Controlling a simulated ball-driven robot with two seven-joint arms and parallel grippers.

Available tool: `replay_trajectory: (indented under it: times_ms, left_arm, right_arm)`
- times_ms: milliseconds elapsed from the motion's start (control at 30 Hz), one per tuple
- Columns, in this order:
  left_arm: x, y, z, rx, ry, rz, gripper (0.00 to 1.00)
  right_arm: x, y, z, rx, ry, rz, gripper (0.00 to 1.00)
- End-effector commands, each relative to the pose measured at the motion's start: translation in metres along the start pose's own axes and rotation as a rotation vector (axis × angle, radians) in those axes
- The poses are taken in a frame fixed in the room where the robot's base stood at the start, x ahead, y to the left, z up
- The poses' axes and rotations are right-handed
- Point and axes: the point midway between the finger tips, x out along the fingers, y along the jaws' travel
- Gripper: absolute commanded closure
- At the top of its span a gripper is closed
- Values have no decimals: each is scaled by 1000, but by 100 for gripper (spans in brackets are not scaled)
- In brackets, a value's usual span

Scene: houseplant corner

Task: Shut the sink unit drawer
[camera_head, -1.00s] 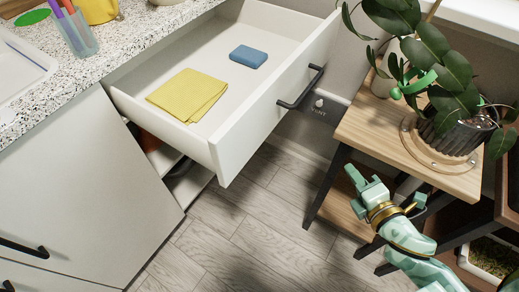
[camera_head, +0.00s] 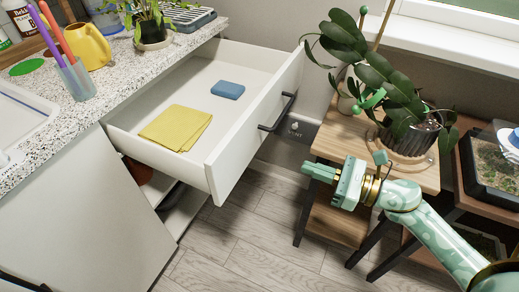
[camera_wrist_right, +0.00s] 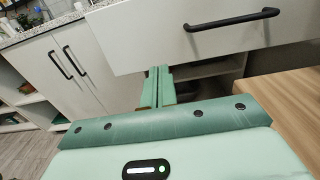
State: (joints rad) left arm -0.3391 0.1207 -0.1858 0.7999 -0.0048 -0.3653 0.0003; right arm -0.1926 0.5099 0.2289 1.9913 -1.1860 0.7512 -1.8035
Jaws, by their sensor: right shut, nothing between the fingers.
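The sink unit drawer (camera_head: 258,130) is white and pulled far out from under the speckled worktop. A black bar handle (camera_head: 278,112) is on its front. A folded yellow cloth (camera_head: 175,128) and a blue sponge (camera_head: 228,90) lie inside it. My right gripper (camera_head: 308,171) is shut and empty, to the right of the drawer front and apart from it, beside the plant stand. In the right wrist view its closed fingers (camera_wrist_right: 157,88) point toward the unit, below the drawer front (camera_wrist_right: 195,42) and its handle (camera_wrist_right: 233,20). My left gripper is not in view.
A wooden plant stand (camera_head: 428,178) with a leafy potted plant (camera_head: 408,135) stands close on the right, near my right arm. A glass terrarium (camera_head: 490,165) is farther right. A yellow watering can (camera_head: 88,45) and a pen cup (camera_head: 76,80) stand on the worktop. Floor (camera_head: 240,235) before the drawer is clear.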

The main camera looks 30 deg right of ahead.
Motion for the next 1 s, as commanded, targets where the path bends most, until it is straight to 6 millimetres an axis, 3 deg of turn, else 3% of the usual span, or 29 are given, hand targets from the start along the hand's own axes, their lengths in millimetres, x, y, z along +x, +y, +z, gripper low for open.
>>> replay_trajectory:
  times_ms: [600,800,1000]
  left_arm:
    - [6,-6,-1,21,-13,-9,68]
    - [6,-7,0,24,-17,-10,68]
    - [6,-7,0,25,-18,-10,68]
  right_arm:
    - [114,0,1,3,-3,-2,100]
    - [132,0,0,4,-1,-3,100]
    - [136,0,1,4,-2,-3,100]
